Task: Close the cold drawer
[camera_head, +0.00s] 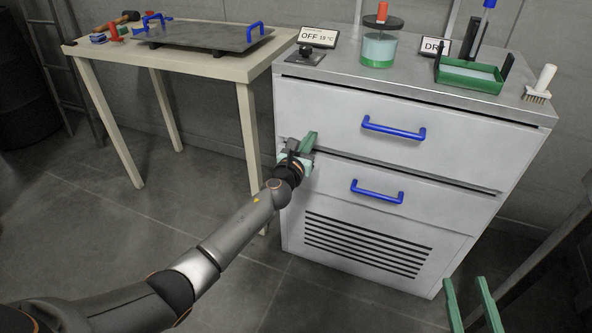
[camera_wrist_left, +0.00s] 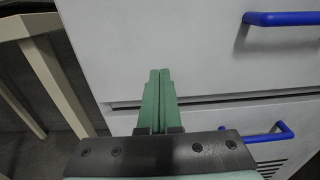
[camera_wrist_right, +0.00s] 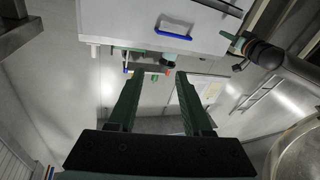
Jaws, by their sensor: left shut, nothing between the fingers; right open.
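The white cabinet has a wide upper drawer (camera_head: 350,125) with a blue handle (camera_head: 393,129) and a lower front (camera_head: 420,207) with another blue handle (camera_head: 377,192). The upper drawer looks shut or nearly so; a dark gap runs under its front. My left gripper (camera_head: 309,141) is shut and empty at the left part of the upper drawer's front. In the left wrist view its green fingertips (camera_wrist_left: 160,74) point at that front, left of the handles; whether they touch cannot be told. My right gripper (camera_head: 470,287) is open and empty, low in front of the cabinet's right side.
A beige table (camera_head: 225,68) with a dark panel stands left. Floor in front is clear.

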